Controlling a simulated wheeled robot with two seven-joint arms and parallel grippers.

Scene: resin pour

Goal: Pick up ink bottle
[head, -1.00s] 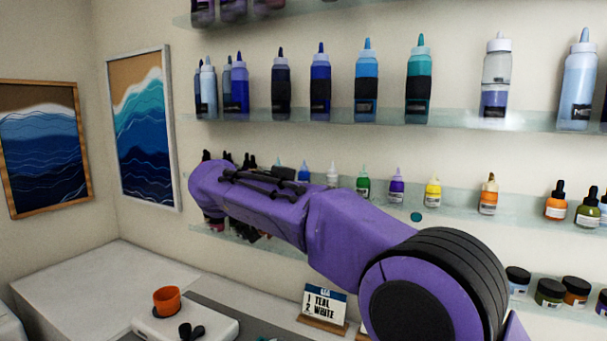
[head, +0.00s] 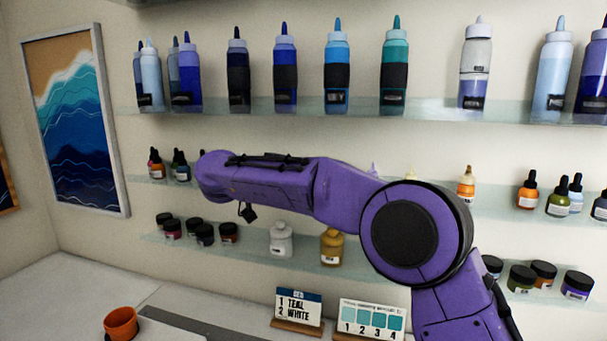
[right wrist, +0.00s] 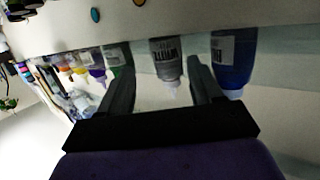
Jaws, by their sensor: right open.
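In the right wrist view, which is upside down, my right gripper (right wrist: 163,92) is open. A blue bottle (right wrist: 234,62) is just right of the fingers and a green bottle (right wrist: 117,60) is by the left finger. In the head view my purple right arm hides the gripper and most of that ink row. My left gripper is not in view.
Tall squeeze bottles stand on the upper glass shelf (head: 300,108). Jars stand on the lower shelf (head: 365,258). A card reading teal and white (head: 298,306) and a numbered swatch card (head: 370,318) stand below. An orange cup (head: 121,323) is at lower left.

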